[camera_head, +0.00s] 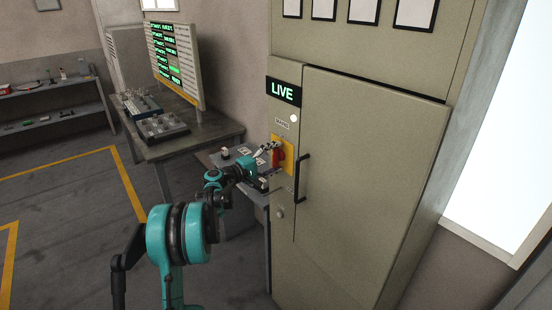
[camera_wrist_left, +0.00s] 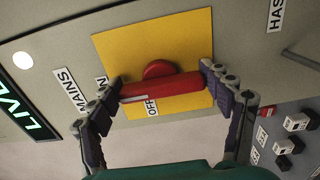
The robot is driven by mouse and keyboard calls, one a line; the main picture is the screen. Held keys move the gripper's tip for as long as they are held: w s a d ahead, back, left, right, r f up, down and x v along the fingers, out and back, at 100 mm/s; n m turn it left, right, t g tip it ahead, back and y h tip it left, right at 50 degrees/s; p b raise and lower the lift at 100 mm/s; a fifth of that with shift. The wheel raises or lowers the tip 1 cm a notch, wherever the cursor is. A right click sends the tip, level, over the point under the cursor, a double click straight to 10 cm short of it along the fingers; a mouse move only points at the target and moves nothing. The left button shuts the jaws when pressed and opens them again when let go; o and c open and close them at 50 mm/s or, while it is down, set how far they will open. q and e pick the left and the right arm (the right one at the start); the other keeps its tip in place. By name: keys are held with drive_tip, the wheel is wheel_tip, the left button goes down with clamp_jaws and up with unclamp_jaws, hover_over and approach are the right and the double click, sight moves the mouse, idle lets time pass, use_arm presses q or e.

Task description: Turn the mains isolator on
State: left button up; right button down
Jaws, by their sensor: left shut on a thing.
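The mains isolator is a red rotary handle (camera_head: 277,158) on a yellow plate (camera_head: 289,153), on the front of a tall beige cabinet. My left gripper (camera_head: 268,148) reaches it from the left. In the left wrist view the red handle (camera_wrist_left: 165,87) lies between the fingers, which are shut on its two ends. The handle stands about upright on the cabinet, its upper end by a partly hidden label ending in N. The OFF label (camera_wrist_left: 151,107) is beside the handle's middle. A sign above reads LIVE (camera_head: 283,91) in green. My right gripper is not in view.
A white round lamp (camera_head: 294,118) sits between sign and plate. The cabinet's black door handle (camera_head: 302,178) is just right of the isolator. A control desk (camera_head: 225,158) stands close left of the cabinet, with a bench (camera_head: 190,145) and display board (camera_head: 175,62) behind.

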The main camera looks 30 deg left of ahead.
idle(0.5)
use_arm(q)
drive_tip(key=o, duration=1.2)
drive_tip(key=shift+c, duration=0.2)
drive_tip(key=v, duration=1.2)
drive_tip(key=shift+d, duration=0.15)
